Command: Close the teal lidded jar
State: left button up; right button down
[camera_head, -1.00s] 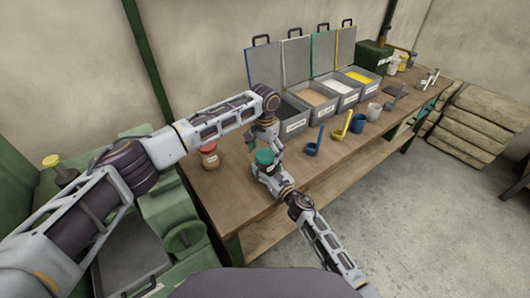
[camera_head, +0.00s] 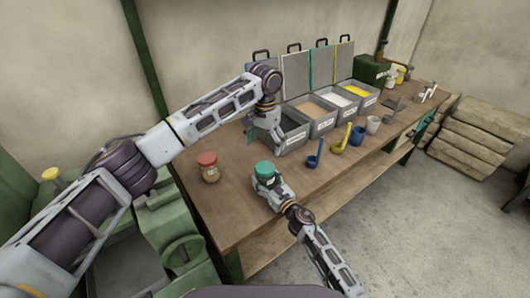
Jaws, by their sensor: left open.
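The teal lidded jar (camera_head: 265,169) stands upright near the front edge of the wooden bench, with its teal lid on top looking level. Whether the lid is tight cannot be seen. My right gripper (camera_head: 268,186) comes from the front and is around the jar's body, below the lid; its fingers look shut on it and hide much of the jar. My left gripper (camera_head: 265,142) hangs open and empty, pointing down, behind and above the jar, near the front of the nearest grey bin. It is clear of the lid.
A red-lidded jar (camera_head: 208,167) stands left of the teal one. Grey bins with raised lids (camera_head: 318,120) line the back. Blue (camera_head: 316,148) and yellow (camera_head: 343,139) scoops and cups stand at right. Bare bench (camera_head: 230,205) lies left of the teal jar.

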pick_arm(q)
jog(key=shift+r, duration=0.8)
pick_arm(e)
jog(key=shift+c, duration=1)
grip_release()
jog(key=shift+s+d, duration=0.1)
jog(key=shift+s, duration=0.05)
jog(key=shift+v, duration=5.85)
